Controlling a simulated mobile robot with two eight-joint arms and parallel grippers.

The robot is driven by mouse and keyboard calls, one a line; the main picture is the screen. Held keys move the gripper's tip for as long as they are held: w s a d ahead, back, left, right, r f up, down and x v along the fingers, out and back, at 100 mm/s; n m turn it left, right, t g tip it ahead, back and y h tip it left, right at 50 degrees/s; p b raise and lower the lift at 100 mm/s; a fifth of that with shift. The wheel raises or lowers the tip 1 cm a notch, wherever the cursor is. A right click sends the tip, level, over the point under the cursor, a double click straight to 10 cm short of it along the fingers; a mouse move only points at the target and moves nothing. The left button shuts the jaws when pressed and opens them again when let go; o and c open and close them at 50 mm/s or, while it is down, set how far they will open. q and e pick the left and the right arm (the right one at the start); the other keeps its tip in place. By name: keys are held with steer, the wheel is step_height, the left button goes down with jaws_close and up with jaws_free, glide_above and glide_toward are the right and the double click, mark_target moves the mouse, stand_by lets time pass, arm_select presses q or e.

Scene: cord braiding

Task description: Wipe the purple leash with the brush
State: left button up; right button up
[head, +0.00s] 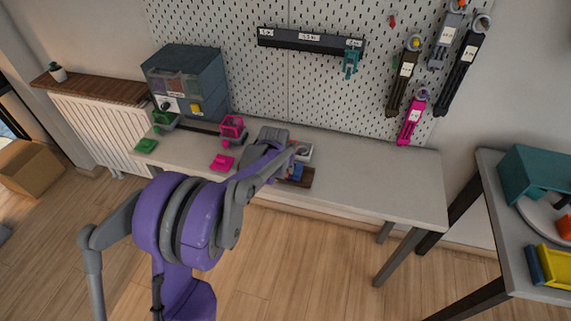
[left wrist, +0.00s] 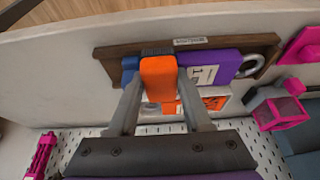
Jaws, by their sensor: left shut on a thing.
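The purple leash (left wrist: 222,66) lies on a dark wooden board (left wrist: 112,56) in the left wrist view, with a white label on its side and a grey metal ring at its right end. My left gripper (left wrist: 158,82) is shut on the orange brush (left wrist: 158,78). The brush's dark bristles (left wrist: 157,51) show at its far end, over the leash's left part by a blue piece (left wrist: 130,68); contact is unclear. In the head view my left gripper (head: 292,158) is over the bench, and my arm hides much of the leash. My right gripper is not in view.
The board (head: 302,181) rests at the front edge of the grey bench (head: 385,182). A white box (head: 304,151) stands behind it. Magenta pieces (head: 222,162) and green pieces (head: 146,145) are to the left. The bench's right half is clear. Leashes hang on the pegboard (head: 200,22).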

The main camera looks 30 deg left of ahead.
arm_select(q)
steer(key=shift+s+d, duration=0.1)
steer(key=shift+s, duration=0.25)
steer(key=shift+a, duration=0.25)
steer(key=shift+w+a, duration=0.2)
steer(key=shift+w, duration=0.6)
steer(key=shift+w+a, duration=0.15)
steer(key=shift+w, duration=0.6)
steer(key=shift+w+a, duration=0.2)
steer(key=shift+w, duration=0.55)
steer(key=shift+w+a, duration=0.15)
steer(key=shift+w, duration=0.7)
steer(key=shift+f, duration=0.1)
steer(key=shift+s, duration=0.25)
steer(key=shift+s+d+b, duration=0.25)
steer(key=shift+s+b, duration=0.05)
steer(key=shift+s, duration=0.65)
steer(key=shift+s+d+r, duration=0.1)
steer(key=shift+s+d, duration=0.15)
steer(key=shift+s, duration=0.75)
steer(key=shift+s+d+r, duration=0.1)
steer(key=shift+s+d, duration=0.1)
steer(key=shift+s, duration=0.8)
steer(key=shift+r+p, duration=1.65)
steer(key=shift+r, duration=1.35)
